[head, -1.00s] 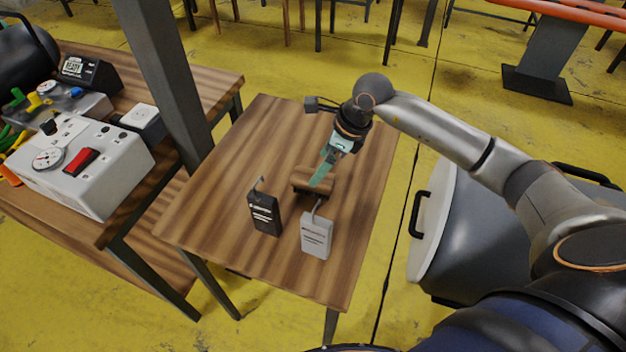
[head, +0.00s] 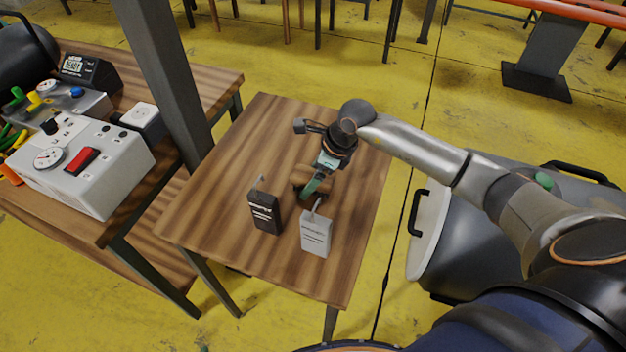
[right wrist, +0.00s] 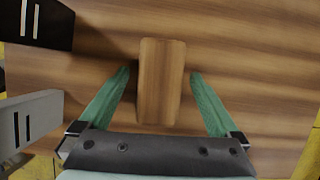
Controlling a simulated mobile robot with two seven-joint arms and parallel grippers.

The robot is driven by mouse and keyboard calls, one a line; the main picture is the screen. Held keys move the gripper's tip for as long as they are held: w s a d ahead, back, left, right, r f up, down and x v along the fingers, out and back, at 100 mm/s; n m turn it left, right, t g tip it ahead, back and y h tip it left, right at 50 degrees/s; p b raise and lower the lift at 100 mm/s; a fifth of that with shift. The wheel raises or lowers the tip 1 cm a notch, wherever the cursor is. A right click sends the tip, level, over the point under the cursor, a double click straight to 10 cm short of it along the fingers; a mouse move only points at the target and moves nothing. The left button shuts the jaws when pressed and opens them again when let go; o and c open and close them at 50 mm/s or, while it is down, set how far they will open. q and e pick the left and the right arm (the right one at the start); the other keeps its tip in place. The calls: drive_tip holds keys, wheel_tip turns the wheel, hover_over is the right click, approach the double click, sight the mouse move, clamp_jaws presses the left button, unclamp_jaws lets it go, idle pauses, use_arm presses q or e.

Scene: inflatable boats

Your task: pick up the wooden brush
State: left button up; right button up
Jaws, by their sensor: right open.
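The wooden brush (head: 301,176) lies on the wooden table (head: 225,150), behind a black tagged box and a grey one. In the right wrist view the brush (right wrist: 161,80) is a plain brown block, its long side running away from the gripper. My right gripper (head: 309,190) comes down over the brush and partly hides it. In the right wrist view its green fingers (right wrist: 160,80) are open, one on each side of the brush, with a gap on both sides. The left gripper is not in view.
The black box (head: 265,212) and grey box (head: 316,234) stand close in front of the brush; the table's left and back areas are clear. A dark post (head: 165,75) and a second table with a white control box (head: 85,165) are at left.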

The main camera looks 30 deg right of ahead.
sight(308, 173)
drive_tip(key=shift+f, duration=0.15)
idle(0.3)
drive_tip(key=c, duration=1.5)
drive_tip(key=shift+r, duration=0.45)
wheel_tip(308, 173, up, 3)
drive_tip(key=shift+w+f, duration=0.1)
drive_tip(key=s+r, duration=0.1)
drive_tip(key=r, duration=0.1)
drive_tip(key=s+d+r, duration=0.1)
drive_tip(key=s+r, duration=0.3)
drive_tip(key=shift+d+b, duration=0.3)
drive_tip(key=shift+b, duration=0.1)
drive_tip(key=shift+s+d+r+b, duration=0.4)
drive_tip(key=shift+s+r, duration=0.25)
drive_tip(key=shift+s, duration=0.8)
drive_tip(key=shift+s+d+r+b, duration=0.3)
drive_tip(key=shift+s+r, duration=0.3)
drive_tip(key=shift+s, duration=0.8)
drive_tip(key=shift+s+d+r+b, duration=0.3)
drive_tip(key=shift+s+d+r, duration=0.25)
drive_tip(key=shift+s, duration=0.9)
